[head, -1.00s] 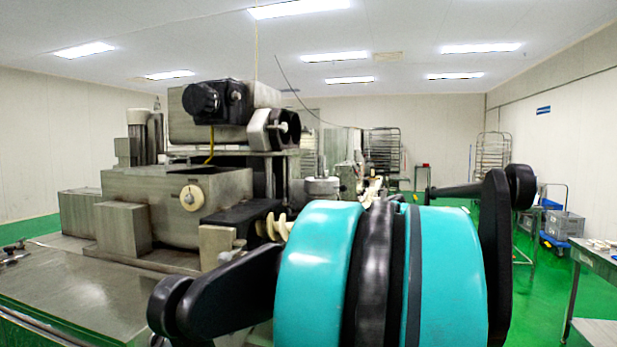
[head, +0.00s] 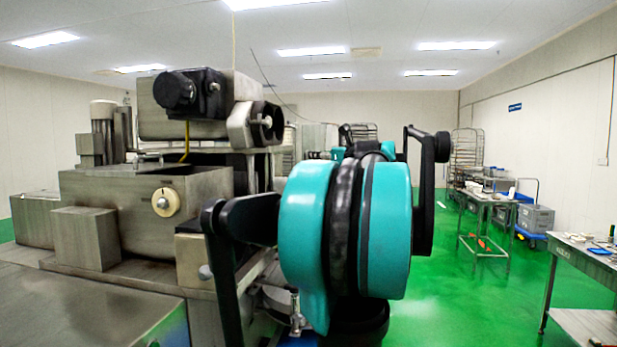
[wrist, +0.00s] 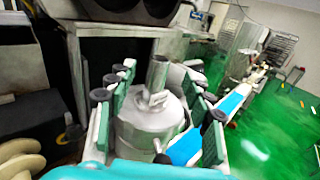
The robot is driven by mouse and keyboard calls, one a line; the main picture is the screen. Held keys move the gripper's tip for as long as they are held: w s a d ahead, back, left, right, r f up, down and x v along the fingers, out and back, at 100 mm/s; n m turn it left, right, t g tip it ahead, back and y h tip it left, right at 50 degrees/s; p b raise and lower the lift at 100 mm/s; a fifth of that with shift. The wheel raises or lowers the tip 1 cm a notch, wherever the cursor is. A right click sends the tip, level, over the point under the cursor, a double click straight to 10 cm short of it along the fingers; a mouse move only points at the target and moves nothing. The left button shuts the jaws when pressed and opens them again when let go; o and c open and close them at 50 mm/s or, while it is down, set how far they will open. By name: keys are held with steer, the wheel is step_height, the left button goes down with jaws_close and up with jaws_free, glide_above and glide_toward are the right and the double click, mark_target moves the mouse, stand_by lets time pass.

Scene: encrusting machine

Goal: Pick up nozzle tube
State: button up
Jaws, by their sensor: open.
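In the wrist view, a silver metal part with a wide round body (wrist: 143,122) and a narrower upright tube (wrist: 157,74) on top stands by the machine; I take it for the nozzle tube. My gripper (wrist: 160,80) is open, with green-padded fingers to the left and right of this part. The part shows between the fingers; I cannot tell whether either pad touches it. Its lower end is hidden by my teal wrist. In the head view my teal and black arm covers the gripper and the nozzle area.
The grey encrusting machine (head: 130,205) stands at left, with a dark opening (wrist: 115,75) behind the nozzle area. A blue-topped conveyor (wrist: 232,103) lies to the right in the wrist view. Green floor (head: 470,290) is open at right, before a side table (head: 585,258).

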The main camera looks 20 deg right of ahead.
steer(key=shift+w+a+f, duration=0.1)
steer(key=shift+w+a, duration=0.15)
steer(key=shift+w, duration=1)
steer(key=shift+w+a+r, duration=0.1)
steer(key=shift+w+a, duration=0.1)
steer(key=shift+w, duration=1)
steer(key=shift+w+a+f, duration=0.1)
steer(key=shift+w+a, duration=0.15)
steer(key=shift+w, duration=1)
jaws_close()
